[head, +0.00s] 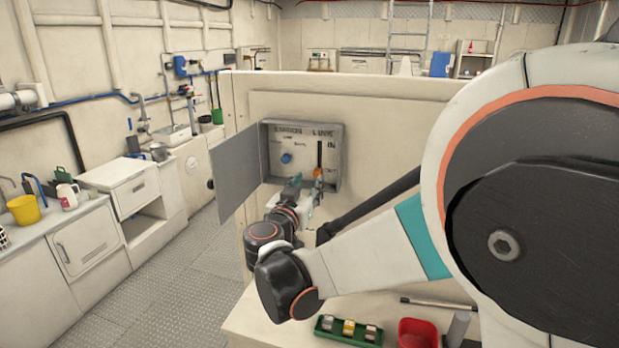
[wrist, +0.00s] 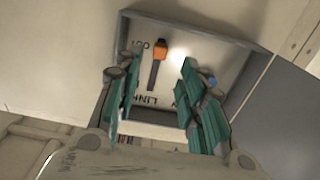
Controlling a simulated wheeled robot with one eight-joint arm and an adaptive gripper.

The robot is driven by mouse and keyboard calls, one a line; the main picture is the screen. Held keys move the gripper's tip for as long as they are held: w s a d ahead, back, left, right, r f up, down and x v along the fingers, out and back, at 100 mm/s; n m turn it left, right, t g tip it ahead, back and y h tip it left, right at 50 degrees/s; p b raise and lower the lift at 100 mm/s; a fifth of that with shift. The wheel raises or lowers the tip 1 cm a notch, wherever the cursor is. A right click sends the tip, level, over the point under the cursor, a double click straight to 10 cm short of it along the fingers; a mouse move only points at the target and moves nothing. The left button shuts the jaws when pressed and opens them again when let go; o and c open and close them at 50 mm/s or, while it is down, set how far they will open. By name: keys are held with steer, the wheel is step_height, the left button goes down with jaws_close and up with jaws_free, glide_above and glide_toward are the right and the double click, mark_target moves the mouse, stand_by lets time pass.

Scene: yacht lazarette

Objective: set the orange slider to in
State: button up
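The orange slider (head: 318,173) sits at the lower end of a dark vertical slot in a grey wall box (head: 265,150), by the OUT label. The IN label is beside the slot's upper end. In the wrist view, which is turned over, the orange slider (wrist: 160,49) is at the slot's top end near OUT. My gripper (head: 307,186) is just in front of the box's lower part. Its teal fingers (wrist: 155,85) are spread wide with nothing between them. The slider appears between and beyond the fingertips, apart from them.
The box's grey door (head: 237,173) stands open to the left. A blue knob (head: 286,158) is left of the slot inside the box. A green tray (head: 347,331) of small items and a red container (head: 417,333) are on the bench below.

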mark_target(316, 174)
steer(key=x, duration=0.7)
steer(key=shift+w+b, duration=0.1)
steer(key=shift+b, duration=0.25)
steer(key=shift+c, duration=0.3)
jaws_close()
